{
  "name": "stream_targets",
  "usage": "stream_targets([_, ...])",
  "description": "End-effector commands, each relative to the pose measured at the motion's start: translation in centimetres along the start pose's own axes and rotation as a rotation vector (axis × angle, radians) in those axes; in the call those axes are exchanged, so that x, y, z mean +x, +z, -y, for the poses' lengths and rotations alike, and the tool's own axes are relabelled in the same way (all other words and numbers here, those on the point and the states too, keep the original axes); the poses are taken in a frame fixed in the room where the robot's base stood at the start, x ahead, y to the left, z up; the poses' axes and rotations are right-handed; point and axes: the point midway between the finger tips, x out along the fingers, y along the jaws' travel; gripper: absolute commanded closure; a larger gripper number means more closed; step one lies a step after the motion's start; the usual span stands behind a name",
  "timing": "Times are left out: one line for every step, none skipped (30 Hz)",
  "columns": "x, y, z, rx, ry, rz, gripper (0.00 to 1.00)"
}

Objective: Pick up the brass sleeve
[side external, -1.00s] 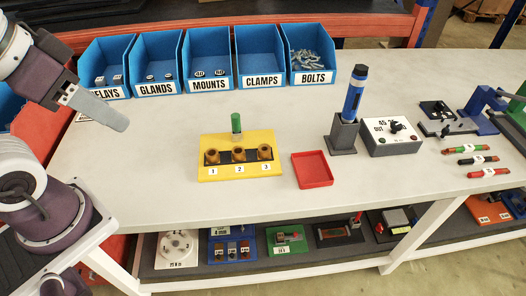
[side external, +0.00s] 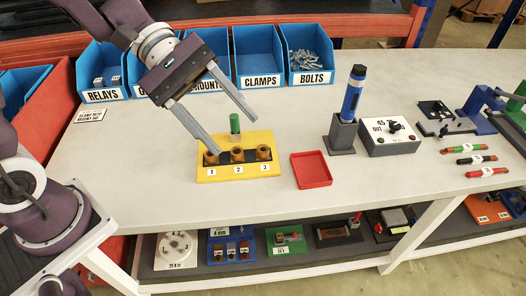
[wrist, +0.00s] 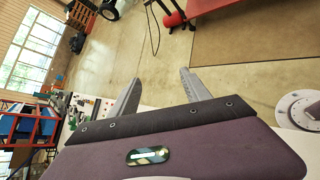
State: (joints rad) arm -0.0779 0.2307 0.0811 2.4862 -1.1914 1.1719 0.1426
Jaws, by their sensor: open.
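A yellow stand (side external: 207,174) on the table holds three brown, brass-like sleeves in a row: one at number 1 (side external: 210,159), one at number 2 (side external: 237,156) and one at number 3 (side external: 263,152). I cannot tell which one the task means. A green-topped plug gauge or pin (side external: 235,124) stands upright at the back of the stand. My gripper (side external: 235,135) is open and tilted, with its fingers pointing down and right near the stand. Nothing is between them. In the wrist view my gripper (wrist: 160,78) is also open and empty, and the sleeves are out of view.
A red tray (side external: 312,170) lies right of the stand. Beyond it are a blue cylinder in a dark holder (side external: 343,136) and a grey dial box (side external: 392,140). Blue labelled bins (side external: 259,62) line the back. The front of the table is clear.

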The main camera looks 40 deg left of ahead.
Motion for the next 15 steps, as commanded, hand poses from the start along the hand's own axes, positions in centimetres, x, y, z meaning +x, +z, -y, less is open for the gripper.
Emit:
stream_targets([0.6, -3.7, -1.6, -0.182, 0.106, 0.042, 0.45])
stream_targets([0.8, -6.1, -2.5, -0.285, 0.181, 0.054, 0.45])
stream_targets([0.9, -9.8, -3.1, -0.418, 0.277, 0.054, 0.45])
stream_targets([0.9, -12.6, -3.2, -0.508, 0.346, 0.045, 0.45])
stream_targets([0.9, -15.4, -3.0, -0.594, 0.409, 0.027, 0.45])
stream_targets([0.8, -18.9, -2.2, -0.693, 0.484, -0.005, 0.45])
stream_targets([0.7, -21.2, -1.5, -0.756, 0.532, -0.031, 0.45])
stream_targets([0.5, -23.2, -0.6, -0.81, 0.573, -0.06, 0.45])
stream_targets([0.3, -25.4, 0.5, -0.868, 0.619, -0.095, 0.45])
stream_targets([0.2, -26.7, 1.3, -0.901, 0.644, -0.12, 0.45])
stream_targets([0.1, -27.7, 2.0, -0.926, 0.665, -0.14, 0.45])
stream_targets([-0.1, -28.7, 2.6, -0.949, 0.685, -0.16, 0.45])
stream_targets([-0.1, -29.1, 2.9, -0.96, 0.694, -0.17, 0.45])
stream_targets([0.0, -29.5, 3.0, -0.967, 0.7, -0.177, 0.45])
stream_targets([0.3, -29.8, 3.0, -0.97, 0.702, -0.18, 0.45])
